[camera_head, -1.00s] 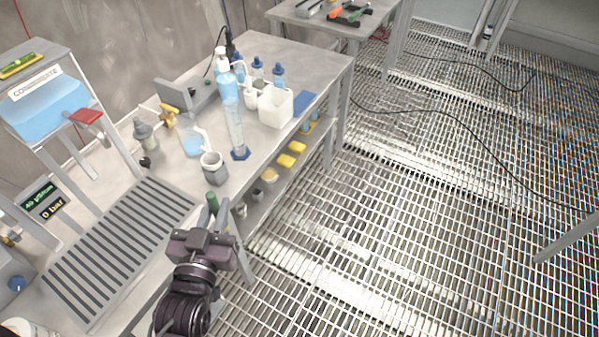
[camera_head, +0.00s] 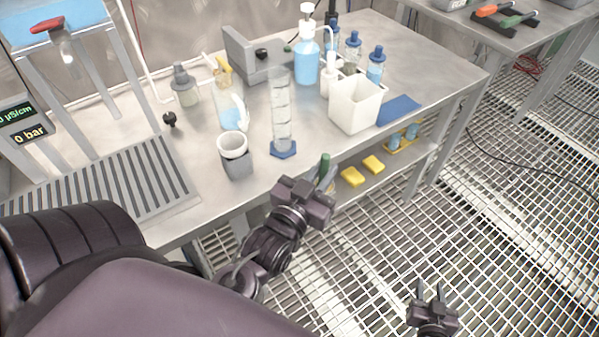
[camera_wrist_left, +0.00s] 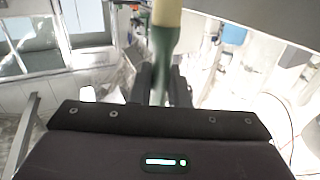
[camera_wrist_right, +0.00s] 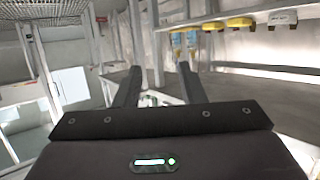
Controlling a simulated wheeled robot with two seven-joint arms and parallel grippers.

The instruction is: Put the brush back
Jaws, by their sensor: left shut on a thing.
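My left gripper (camera_head: 324,174) is shut on the brush (camera_head: 324,163), just off the bench's front edge. In the head view only a short green part of the brush shows. In the left wrist view the brush (camera_wrist_left: 164,45) has a green part between the fingers and a tan part above; its far end is out of frame. My right gripper (camera_head: 431,288) is open and empty over the grating floor, well away from the bench. Its parted fingers also show in the right wrist view (camera_wrist_right: 158,90).
The steel bench (camera_head: 425,62) holds a grey-white cup (camera_head: 235,160), a measuring cylinder (camera_head: 282,115), a wash bottle (camera_head: 233,115), a white square container (camera_head: 354,108), a pump bottle (camera_head: 305,62) and blue-capped bottles. Yellow items (camera_head: 352,177) lie on the lower shelf.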

